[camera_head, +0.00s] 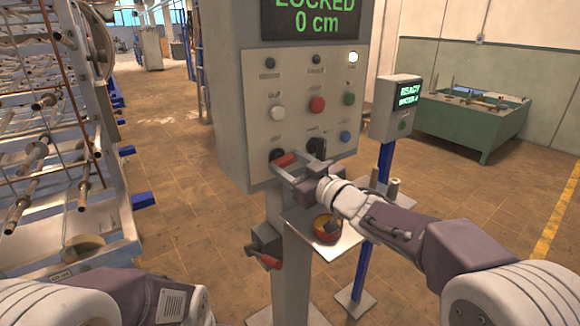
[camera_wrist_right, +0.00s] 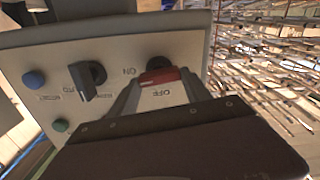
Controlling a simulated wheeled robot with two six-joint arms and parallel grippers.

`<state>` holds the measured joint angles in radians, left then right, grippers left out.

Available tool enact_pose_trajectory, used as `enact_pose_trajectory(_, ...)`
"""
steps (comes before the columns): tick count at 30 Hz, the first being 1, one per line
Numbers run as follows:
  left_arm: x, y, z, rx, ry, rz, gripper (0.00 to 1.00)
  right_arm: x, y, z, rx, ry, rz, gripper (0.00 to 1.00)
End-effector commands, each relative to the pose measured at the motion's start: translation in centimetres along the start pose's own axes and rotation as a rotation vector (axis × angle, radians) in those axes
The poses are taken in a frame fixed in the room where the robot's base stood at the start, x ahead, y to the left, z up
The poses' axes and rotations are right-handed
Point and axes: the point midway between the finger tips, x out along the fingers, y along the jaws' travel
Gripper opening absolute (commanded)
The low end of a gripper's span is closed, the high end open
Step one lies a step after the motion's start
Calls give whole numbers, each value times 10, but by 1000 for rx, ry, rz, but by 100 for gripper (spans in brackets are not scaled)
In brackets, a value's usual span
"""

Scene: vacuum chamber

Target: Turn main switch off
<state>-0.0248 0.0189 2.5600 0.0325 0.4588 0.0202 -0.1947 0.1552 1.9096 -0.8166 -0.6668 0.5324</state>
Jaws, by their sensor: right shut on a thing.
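The main switch is a red-handled rotary switch (camera_head: 285,160) at the lower left of the grey control panel (camera_head: 262,125). In the right wrist view its red handle (camera_wrist_right: 162,77) lies between the fingertips, with "ON" and "OFF" labels beside it. My right gripper (camera_head: 290,168) is shut on the red handle, coming from the right. It also shows in the right wrist view (camera_wrist_right: 160,85). My left arm shows at the lower left of the head view, but its gripper is out of view.
A black selector switch (camera_head: 317,148) sits just right of the main switch. Red, green, white and blue buttons are above and beside it. A small shelf (camera_head: 340,240) with a bowl (camera_head: 326,230) is below my right arm. A red-handled lever (camera_head: 270,261) is on the post.

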Motion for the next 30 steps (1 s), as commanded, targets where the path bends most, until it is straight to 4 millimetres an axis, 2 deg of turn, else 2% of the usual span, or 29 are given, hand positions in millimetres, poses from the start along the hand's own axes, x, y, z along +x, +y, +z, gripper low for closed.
enact_pose_trajectory(30, 48, -1, 5, 0, 0, 0, 0, 0, -4, 5, -957, 0, 0, 16)
